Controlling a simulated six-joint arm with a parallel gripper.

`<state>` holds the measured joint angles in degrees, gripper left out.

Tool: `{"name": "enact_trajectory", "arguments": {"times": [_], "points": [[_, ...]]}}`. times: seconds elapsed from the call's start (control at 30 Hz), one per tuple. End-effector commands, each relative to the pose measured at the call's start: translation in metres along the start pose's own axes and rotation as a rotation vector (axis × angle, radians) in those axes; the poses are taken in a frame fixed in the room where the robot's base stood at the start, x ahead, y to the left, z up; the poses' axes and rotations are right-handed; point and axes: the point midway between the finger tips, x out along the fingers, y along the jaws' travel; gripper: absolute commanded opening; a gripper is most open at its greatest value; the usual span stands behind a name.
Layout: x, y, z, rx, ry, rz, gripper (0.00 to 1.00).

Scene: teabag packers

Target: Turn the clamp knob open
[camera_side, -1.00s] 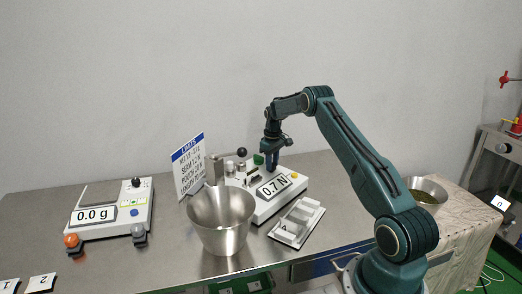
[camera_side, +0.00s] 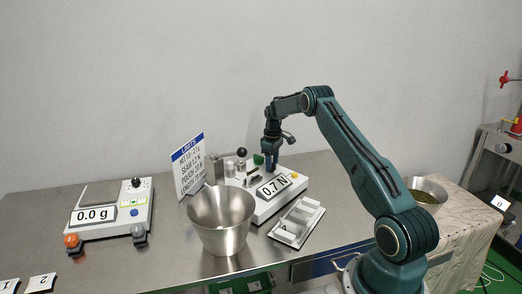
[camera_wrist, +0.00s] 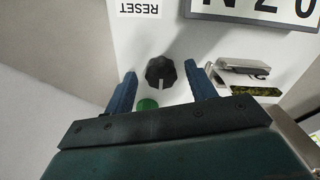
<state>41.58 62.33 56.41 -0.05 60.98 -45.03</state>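The clamp knob is a black, lobed knob (camera_wrist: 161,72) with a pale pointer mark, on the white panel of the tester (camera_side: 262,209). In the wrist view my gripper (camera_wrist: 159,80) points at it with two blue fingers apart, one on each side of the knob. Gaps show between the fingers and the knob, so I see no contact. In the side view my gripper (camera_side: 271,161) hangs pointing down over the tester, and the knob is hidden there. A metal clamp (camera_wrist: 243,70) lies right of the knob, with a green-flecked strip (camera_wrist: 256,91) beside it.
A round green part (camera_wrist: 147,104) sits close to the fingers. The tester's display (camera_side: 274,187) reads 0.7 N. A metal bucket (camera_side: 222,225) stands in front, a sign (camera_side: 188,165) to the left, and a white tray (camera_side: 297,222) to the right. A scale (camera_side: 108,215) stands far left.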

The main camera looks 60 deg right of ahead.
Motion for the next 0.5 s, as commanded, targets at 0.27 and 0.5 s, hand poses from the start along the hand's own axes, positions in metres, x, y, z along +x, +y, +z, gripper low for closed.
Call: {"name": "enact_trajectory", "arguments": {"times": [0.27,0.5], "points": [[0.001,-0.001,0.001,0.002,-0.003,-0.002,0.55],[-0.009,0.000,0.001,0.002,-0.003,-0.002,0.55]]}}
